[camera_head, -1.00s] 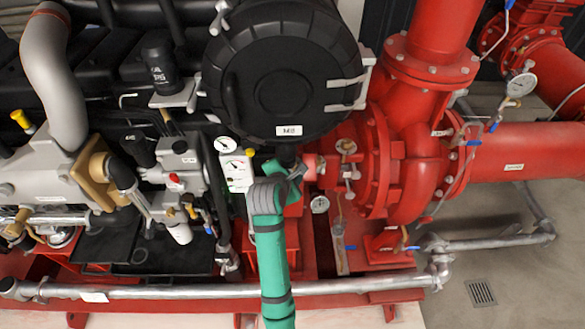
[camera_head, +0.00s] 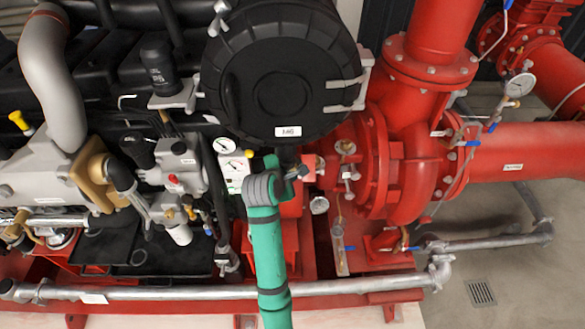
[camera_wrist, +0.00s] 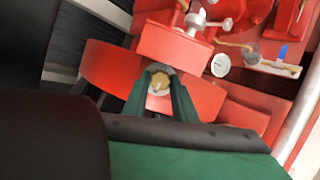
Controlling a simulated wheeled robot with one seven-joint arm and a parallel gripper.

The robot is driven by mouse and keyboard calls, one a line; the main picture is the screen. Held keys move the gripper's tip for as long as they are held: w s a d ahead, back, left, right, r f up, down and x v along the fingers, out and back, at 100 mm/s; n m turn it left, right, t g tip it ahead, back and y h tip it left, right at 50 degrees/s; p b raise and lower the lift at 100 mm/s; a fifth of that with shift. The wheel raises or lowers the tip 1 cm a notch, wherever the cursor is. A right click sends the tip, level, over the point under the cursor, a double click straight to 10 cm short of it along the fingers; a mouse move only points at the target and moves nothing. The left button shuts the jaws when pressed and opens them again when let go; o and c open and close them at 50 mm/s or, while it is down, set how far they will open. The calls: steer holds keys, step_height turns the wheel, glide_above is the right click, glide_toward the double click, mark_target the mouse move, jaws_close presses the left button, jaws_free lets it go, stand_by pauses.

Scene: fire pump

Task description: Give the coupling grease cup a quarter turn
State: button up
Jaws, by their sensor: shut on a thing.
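The coupling grease cup (camera_wrist: 160,84) is a small brass-coloured fitting in the wrist view. It sits against the red coupling guard (camera_wrist: 106,78). My gripper (camera_wrist: 160,72) has its two dark green fingers closed around the cup, one on each side. The fingers cover the cup's sides, so only its middle shows. In the head view my gripper (camera_head: 300,172) is small, just below the big black round housing, beside the red pump. The cup cannot be made out in that view.
The black round housing (camera_head: 282,80) hangs close above my arm. A gauge panel (camera_head: 236,165) stands left of my wrist. The red pump (camera_head: 405,165) and a small valve (camera_head: 348,172) are to the right. A grey pipe (camera_head: 200,292) crosses below.

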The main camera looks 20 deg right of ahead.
steer(key=shift+a, duration=0.1)
steer(key=o, duration=1.1)
steer(key=shift+a, duration=0.15)
steer(key=shift+c, duration=0.2)
steer(key=shift+s, duration=0.1)
steer(key=v, duration=1)
steer(key=shift+s+r, duration=0.15)
steer(key=shift+s, duration=0.1)
steer(key=shift+a, duration=0.2)
